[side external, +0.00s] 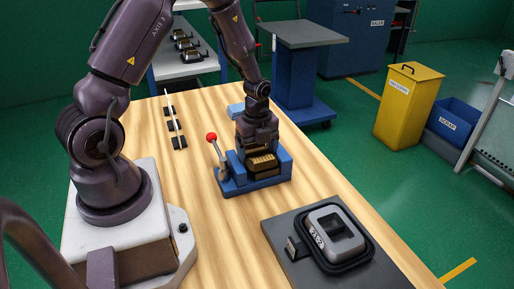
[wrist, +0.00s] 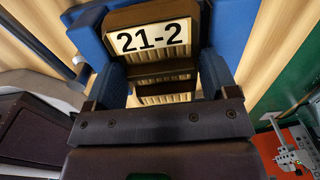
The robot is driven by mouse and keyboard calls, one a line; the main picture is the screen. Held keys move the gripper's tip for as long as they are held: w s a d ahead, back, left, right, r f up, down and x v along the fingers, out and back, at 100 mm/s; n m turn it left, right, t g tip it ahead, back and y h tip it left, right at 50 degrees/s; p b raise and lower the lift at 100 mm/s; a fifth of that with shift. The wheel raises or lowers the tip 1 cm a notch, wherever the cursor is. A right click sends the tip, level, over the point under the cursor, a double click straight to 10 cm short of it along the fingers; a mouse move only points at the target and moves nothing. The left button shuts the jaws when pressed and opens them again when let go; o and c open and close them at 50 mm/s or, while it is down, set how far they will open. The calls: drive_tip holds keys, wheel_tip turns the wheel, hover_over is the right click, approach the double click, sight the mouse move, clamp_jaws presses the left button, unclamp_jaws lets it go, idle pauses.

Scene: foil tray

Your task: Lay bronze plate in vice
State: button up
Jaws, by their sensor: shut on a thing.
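The blue vice (side external: 254,184) stands on the wooden table, with a red-knobbed lever at its left. A brown bronze plate with a ribbed golden face (side external: 263,162) sits low between the vice's blue sides. My gripper (side external: 261,148) points down over the vice and is shut on the plate. In the wrist view, the brown plate (wrist: 188,66) lies between my gripper's fingers (wrist: 160,88), with a pale label reading "21-2" (wrist: 150,36) beyond. Blue vice parts (wrist: 235,35) flank it. I cannot tell whether the plate rests on the vice floor.
A dark mat (side external: 285,258) with a grey rectangular part (side external: 340,222) lies at the front right of the table. A narrow rack (side external: 174,122) with dark blocks stands at the back left. A light blue block (side external: 236,109) is behind the vice. Bare table lies left of the vice.

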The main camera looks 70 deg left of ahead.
sight(257, 150)
drive_tip(key=shift+a+f, duration=0.2)
drive_tip(key=shift+f, duration=0.85)
drive_tip(key=o, duration=1)
drive_tip(key=shift+d+r, duration=0.15)
drive_tip(key=shift+r, duration=2.1)
drive_tip(key=shift+o, duration=0.8)
drive_tip(key=shift+s, duration=0.1)
drive_tip(key=shift+r, duration=2)
